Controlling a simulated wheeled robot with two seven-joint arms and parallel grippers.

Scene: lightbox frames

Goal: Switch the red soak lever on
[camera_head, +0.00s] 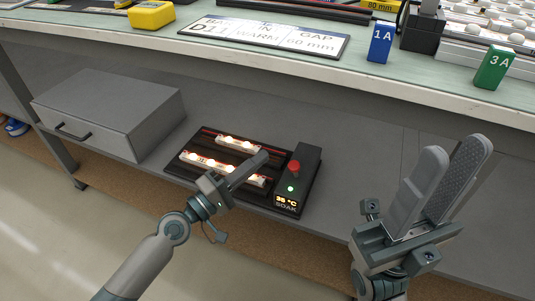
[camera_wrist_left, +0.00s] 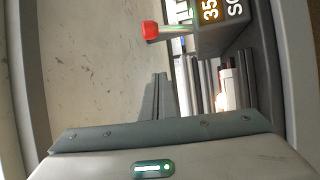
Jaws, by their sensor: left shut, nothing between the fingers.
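The red soak lever (camera_head: 293,167) stands on the dark control box (camera_head: 309,165) at the right end of the soak unit on the lower shelf. In the left wrist view its red knob (camera_wrist_left: 150,31) sits on a pale metal stem. A green light glows beside it, above a "35 °C SOAK" display (camera_head: 287,202). My left gripper (camera_head: 263,157) is shut and empty, over the unit just left of the lever, with a small gap in the head view. Its fingers (camera_wrist_left: 160,80) point toward the lever side in the wrist view. My right gripper (camera_head: 458,148) is open and empty, at right.
The black soak tray (camera_head: 178,166) holds glowing white strips under my left gripper. A grey drawer box (camera_head: 110,105) stands to the left. The green worktop (camera_head: 400,80) overhangs above, with a blue 1A block (camera_head: 381,42) and green 3A block (camera_head: 494,67). The shelf right of the unit is clear.

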